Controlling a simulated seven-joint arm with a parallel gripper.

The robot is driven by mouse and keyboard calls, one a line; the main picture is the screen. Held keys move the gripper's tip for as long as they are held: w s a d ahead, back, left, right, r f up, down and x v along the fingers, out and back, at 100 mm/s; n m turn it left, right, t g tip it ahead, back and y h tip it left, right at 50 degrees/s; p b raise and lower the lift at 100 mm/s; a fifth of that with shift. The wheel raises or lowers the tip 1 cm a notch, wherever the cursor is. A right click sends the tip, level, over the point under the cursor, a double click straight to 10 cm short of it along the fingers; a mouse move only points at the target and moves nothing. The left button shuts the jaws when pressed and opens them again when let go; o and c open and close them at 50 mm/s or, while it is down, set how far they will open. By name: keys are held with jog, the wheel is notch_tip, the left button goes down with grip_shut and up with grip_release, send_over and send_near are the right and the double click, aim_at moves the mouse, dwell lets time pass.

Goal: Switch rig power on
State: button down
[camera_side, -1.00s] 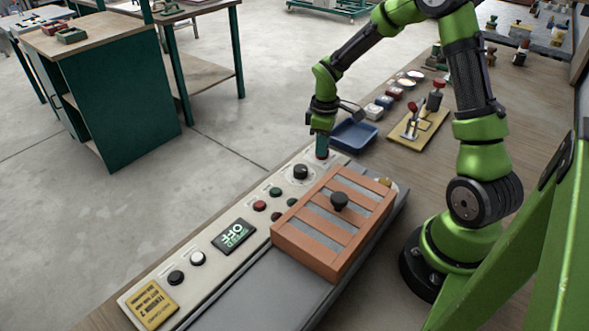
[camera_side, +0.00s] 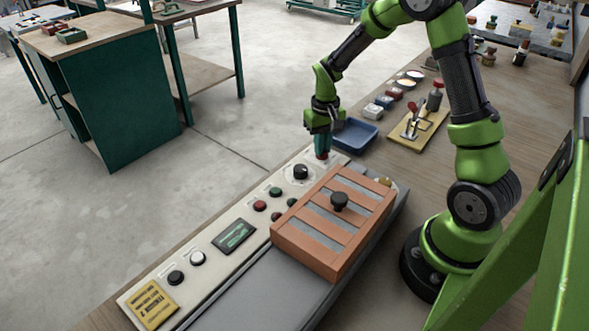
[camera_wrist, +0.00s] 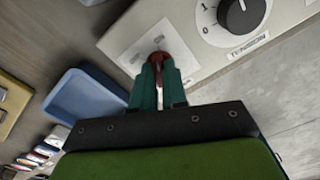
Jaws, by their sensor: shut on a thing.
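The rig's long pale control panel (camera_side: 215,262) runs along the table edge. At its far end is a white switch plate (camera_wrist: 140,35) with a small red switch part (camera_wrist: 158,57). My gripper (camera_wrist: 158,68), also in the side view (camera_side: 321,154), has its teal fingers closed around the red part and hides most of it. The panel's display (camera_side: 234,236) is lit with green marks too small to read. A black dial (camera_side: 301,171) sits beside the switch; its numbers show in the wrist view (camera_wrist: 240,14).
Red, green, black and white buttons line the panel. An orange slatted cover (camera_side: 320,240) with a black knob lies beside it. A blue tray (camera_side: 354,134) stands close behind my gripper. A yellow clamp board (camera_side: 420,124) is further right.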

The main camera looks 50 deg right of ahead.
aim_at(322, 158)
jog(key=shift+m, duration=0.6)
jog(key=c, duration=1.2)
grip_release()
jog(key=shift+o, duration=0.2)
jog(key=shift+r, duration=0.15)
notch_tip(322, 158, up, 17)
jog(key=shift+f, duration=0.2)
jog(key=s+a+r+n+t+y, duration=0.2)
jog(key=s+a+r+t, duration=0.2)
jog(key=s+a, duration=1)
jog(key=a+t, duration=0.1)
jog(key=t, duration=0.2)
jog(key=shift+s+a+r+n, duration=0.2)
jog(key=shift+s+a+n, duration=0.1)
jog(key=shift+a+n, duration=0.1)
